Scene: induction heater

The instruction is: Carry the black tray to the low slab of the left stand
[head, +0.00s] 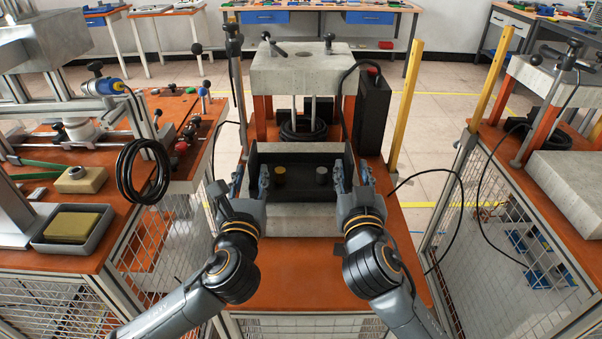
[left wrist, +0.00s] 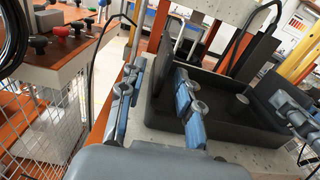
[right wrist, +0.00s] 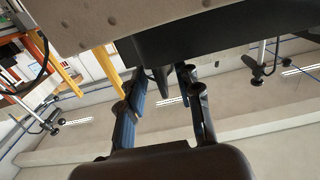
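The black tray (head: 300,190) sits on the low grey slab (head: 300,217) of the middle stand. It holds a brass-coloured cylinder (head: 279,176) and a grey cylinder (head: 322,176). My left gripper (head: 250,182) is at the tray's left wall; in the left wrist view its fingers (left wrist: 158,108) stand apart on either side of that wall. My right gripper (head: 353,177) is at the right wall; in the right wrist view its open fingers (right wrist: 160,95) have the wall's edge (right wrist: 159,78) between them, with gaps. At far left is a grey block (head: 45,38); I cannot clearly make out a low slab there.
The middle stand's upper block (head: 300,68) rises behind the tray, with a black box (head: 373,110) and yellow post (head: 405,95) at right. The left bench carries a coiled black cable (head: 143,172), grey dish (head: 73,230) and red knob (head: 181,147). Another low slab (head: 572,185) is at right.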

